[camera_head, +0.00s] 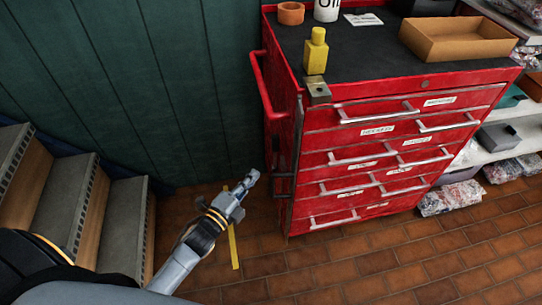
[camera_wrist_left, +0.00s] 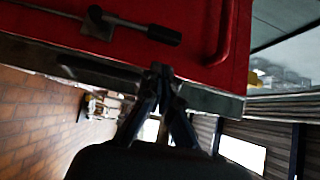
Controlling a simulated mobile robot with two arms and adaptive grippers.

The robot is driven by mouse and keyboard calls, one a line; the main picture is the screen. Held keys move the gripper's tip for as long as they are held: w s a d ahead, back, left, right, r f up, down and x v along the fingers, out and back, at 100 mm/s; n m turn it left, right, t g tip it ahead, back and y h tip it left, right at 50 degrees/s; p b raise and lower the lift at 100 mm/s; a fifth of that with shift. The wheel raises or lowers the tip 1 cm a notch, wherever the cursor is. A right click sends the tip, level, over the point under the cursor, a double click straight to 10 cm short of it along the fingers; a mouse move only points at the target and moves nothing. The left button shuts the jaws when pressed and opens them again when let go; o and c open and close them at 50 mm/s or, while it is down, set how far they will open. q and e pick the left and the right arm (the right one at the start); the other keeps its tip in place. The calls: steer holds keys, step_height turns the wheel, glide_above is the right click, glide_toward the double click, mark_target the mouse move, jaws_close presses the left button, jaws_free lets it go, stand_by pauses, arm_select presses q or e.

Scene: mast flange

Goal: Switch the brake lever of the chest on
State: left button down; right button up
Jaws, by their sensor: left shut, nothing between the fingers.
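The red chest (camera_head: 345,150) stands on the brick floor against the green wall, its drawers facing front. In the left wrist view the brake lever (camera_wrist_left: 160,35) is a thin rod with a dark grip, running from a dark pivot block on the red chest side (camera_wrist_left: 200,45). My left gripper (camera_head: 250,178) is shut and empty, low beside the chest's left side. In the left wrist view its fingertips (camera_wrist_left: 161,72) are just below the grip in the picture; I cannot tell whether they touch the chest. In the head view the lever is hard to make out. My right gripper is out of view.
A red side handle (camera_head: 262,85) sticks out from the chest's left. Steps (camera_head: 75,210) stand at the left. A yellow bottle (camera_head: 316,50) and an open box (camera_head: 458,40) are on the chest top. Shelves are at the right; the floor in front is clear.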

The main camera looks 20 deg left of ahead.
arm_select(q)
steer(key=shift+r, duration=0.1)
glide_toward(275, 154)
steer(key=w+d+r, duration=0.2)
steer(key=w+r, duration=0.2)
steer(key=w, duration=0.1)
steer(key=shift+w+d+r, duration=0.15)
steer(key=shift+w+d, duration=0.05)
steer(key=shift+w, duration=0.1)
stand_by(0.3)
